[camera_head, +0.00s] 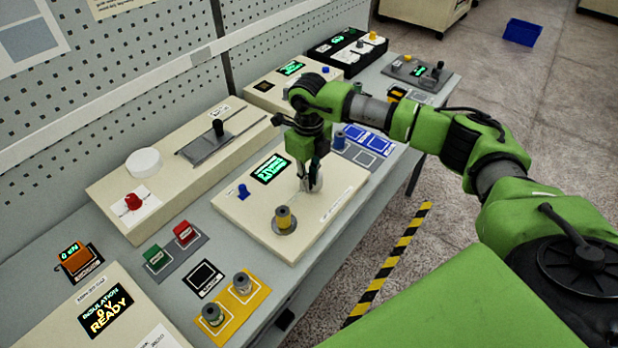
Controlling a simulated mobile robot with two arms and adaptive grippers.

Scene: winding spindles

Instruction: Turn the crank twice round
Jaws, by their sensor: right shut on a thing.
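A cream winding panel (240,215) lies on the bench, with a green-lit display (270,168), a small blue knob (243,191) and a yellow-grey spool (284,217) upright on a round base. My right gripper (311,178) points down over the panel's right half. It is shut on a pale grey part that looks like the crank's handle (316,184). The gripper hides most of the crank, so I cannot tell the arm's angle. The text on the display is too small to read. My left gripper is not in view.
A larger cream box (170,165) with a slider and a red knob stands behind. Spools on a yellow mat (258,300), red and green blocks, and a blue-marked mat (372,138) flank the panel. A perforated wall bounds the back.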

